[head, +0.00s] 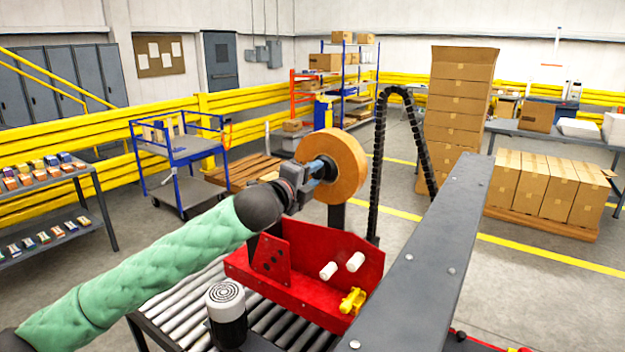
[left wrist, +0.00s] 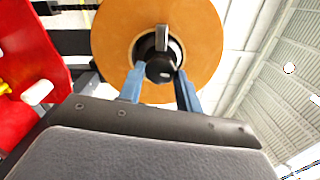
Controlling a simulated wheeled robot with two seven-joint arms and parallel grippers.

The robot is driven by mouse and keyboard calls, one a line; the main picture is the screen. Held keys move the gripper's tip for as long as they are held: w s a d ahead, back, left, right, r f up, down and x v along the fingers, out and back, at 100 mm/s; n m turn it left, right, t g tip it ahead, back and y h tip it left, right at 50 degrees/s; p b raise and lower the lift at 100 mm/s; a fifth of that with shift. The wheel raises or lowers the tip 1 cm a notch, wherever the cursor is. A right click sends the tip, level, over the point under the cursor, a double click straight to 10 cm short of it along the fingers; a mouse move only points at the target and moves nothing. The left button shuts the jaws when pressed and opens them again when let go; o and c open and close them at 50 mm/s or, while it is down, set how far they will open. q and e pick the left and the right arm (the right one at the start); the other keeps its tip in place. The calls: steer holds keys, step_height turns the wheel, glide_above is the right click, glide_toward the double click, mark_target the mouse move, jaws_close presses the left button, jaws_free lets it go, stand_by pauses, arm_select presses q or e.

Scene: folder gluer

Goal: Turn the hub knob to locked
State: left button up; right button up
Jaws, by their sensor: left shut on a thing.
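The hub knob (left wrist: 160,67) is black with a grey lever pointing up, at the centre of a large orange-brown roll (left wrist: 205,40) in the left wrist view. In the head view the roll (head: 350,155) stands upright above the red machine part, and my gripper mostly hides the knob. My left gripper (head: 322,168) reaches the roll's centre from the left. Its blue fingers (left wrist: 160,76) lie on either side of the knob and are shut on it. My right gripper is in neither view.
Below the roll is a red tape head (head: 310,290) with white rollers and a yellow part (head: 352,300). A black cable chain (head: 380,140) arches behind the roll. A dark grey beam (head: 425,260) runs along the right. Roller conveyor (head: 180,310) lies below my arm.

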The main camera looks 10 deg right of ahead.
arm_select(q)
steer(key=shift+n, duration=1.1)
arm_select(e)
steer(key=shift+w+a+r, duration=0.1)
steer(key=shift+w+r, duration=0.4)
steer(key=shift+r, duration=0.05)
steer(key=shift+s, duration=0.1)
arm_select(q)
steer(key=o, duration=1)
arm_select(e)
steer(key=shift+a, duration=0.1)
arm_select(q)
steer(key=shift+a, duration=0.1)
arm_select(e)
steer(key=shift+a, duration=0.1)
